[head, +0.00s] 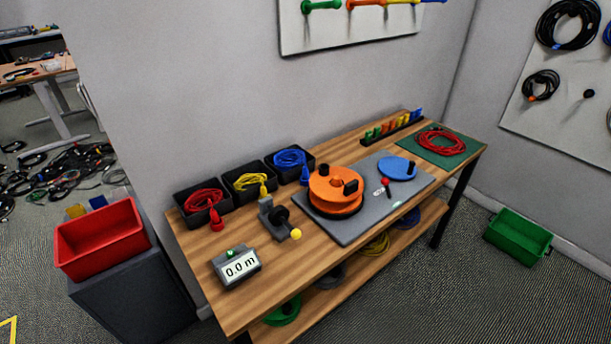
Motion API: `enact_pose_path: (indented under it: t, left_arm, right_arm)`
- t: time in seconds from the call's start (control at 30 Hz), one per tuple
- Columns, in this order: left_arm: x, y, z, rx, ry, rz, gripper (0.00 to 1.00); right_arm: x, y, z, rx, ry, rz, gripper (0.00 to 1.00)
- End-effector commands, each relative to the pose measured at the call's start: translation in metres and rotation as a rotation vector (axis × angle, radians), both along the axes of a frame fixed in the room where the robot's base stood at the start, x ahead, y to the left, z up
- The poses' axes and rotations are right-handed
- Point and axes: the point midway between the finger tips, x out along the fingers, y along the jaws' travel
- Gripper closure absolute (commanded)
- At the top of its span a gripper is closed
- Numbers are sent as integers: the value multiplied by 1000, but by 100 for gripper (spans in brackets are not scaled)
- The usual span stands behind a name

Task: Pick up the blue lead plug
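The blue lead plug (305,176) stands on the wooden workbench, just in front of the right-hand black bin and close to the left of the orange reel. The blue cable (289,158) lies coiled in that black bin (283,178). The join between cable and plug is too small to make out. Neither of my grippers shows in the head view.
Bins with red cable (204,197) and yellow cable (246,180) stand to the left. The orange reel (333,188) sits on a grey board (340,232). A grey device (271,217) and a 0.0 m display (237,267) stand in front.

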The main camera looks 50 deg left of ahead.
Motion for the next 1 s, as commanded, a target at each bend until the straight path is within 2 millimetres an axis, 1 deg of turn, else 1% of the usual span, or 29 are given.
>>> enact_pose_path:
  t: [0.43, 0.47, 0.7, 0.8, 1.0]
  left_arm:
    - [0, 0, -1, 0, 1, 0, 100]
    - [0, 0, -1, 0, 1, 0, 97]
    - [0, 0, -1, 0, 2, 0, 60]
    - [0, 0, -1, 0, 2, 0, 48]
    - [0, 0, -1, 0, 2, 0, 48]
  right_arm:
    - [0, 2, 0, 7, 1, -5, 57]
    - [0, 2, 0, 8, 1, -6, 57]
    - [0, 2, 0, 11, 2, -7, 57]
    - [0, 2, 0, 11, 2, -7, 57]
    - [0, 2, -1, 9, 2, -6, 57]
